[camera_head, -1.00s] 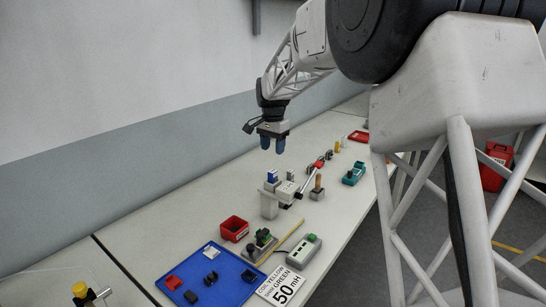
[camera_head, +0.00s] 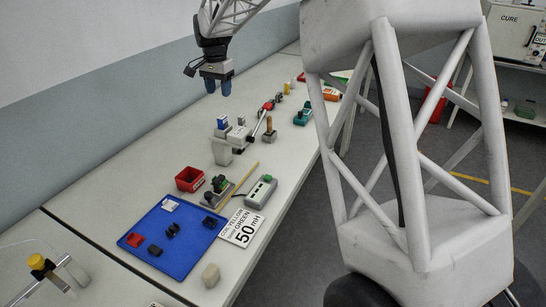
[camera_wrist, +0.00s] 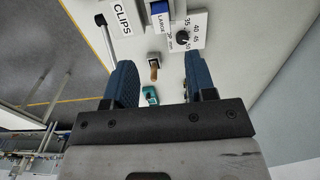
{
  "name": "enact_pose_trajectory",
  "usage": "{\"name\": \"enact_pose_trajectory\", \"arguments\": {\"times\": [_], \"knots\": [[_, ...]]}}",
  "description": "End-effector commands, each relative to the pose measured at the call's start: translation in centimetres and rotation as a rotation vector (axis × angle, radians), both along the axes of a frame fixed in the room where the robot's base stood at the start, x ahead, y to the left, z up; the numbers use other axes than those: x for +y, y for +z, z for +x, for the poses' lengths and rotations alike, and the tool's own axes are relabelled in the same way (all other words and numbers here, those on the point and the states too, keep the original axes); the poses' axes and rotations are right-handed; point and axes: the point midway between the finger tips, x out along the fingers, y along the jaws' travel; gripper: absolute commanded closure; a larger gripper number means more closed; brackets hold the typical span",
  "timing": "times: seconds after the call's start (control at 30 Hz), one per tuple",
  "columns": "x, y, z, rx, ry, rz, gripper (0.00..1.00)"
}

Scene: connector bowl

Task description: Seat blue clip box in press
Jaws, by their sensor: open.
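A small blue block (camera_head: 223,122), which looks like the blue clip box, stands upright on a grey holder beside the press. In the wrist view the blue block (camera_wrist: 160,8) is cut by the top edge, next to a "LARGE" label. My gripper (camera_head: 218,88) hangs fingers down above and behind the press area, apart from everything. In the wrist view my gripper (camera_wrist: 158,62) has its two blue fingers wide apart with nothing between them.
A wooden-handled tool (camera_head: 269,125) and a teal device (camera_head: 303,114) stand right of the press. A red bin (camera_head: 189,179), a green-topped box (camera_head: 262,190) and a blue tray (camera_head: 180,262) with several small parts lie nearer. A dial plate (camera_wrist: 186,32) stands beside the blue block.

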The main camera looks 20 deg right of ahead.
Motion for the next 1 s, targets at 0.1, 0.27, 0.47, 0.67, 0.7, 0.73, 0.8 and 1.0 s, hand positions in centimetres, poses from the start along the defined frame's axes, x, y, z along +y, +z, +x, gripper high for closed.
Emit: {"name": "enact_pose_trajectory", "arguments": {"times": [0.1,0.27,0.47,0.67,0.7,0.73,0.8,1.0], "knots": [[-0.1,0.4,-0.7,-0.006,0.010,0.000,0.49],[-0.6,1.5,-3.2,-0.017,0.045,0.000,0.49],[-1.4,3.2,-8.4,-0.040,0.122,-0.002,0.49],[-2.2,4.5,-14.7,-0.067,0.214,-0.008,0.49],[-2.4,4.7,-15.9,-0.074,0.231,-0.008,0.49],[-2.5,4.8,-16.9,-0.078,0.245,-0.010,0.49],[-2.8,5.0,-19.1,-0.086,0.277,-0.013,0.49],[-3.5,5.0,-25.5,-0.113,0.367,-0.022,0.49]]}}
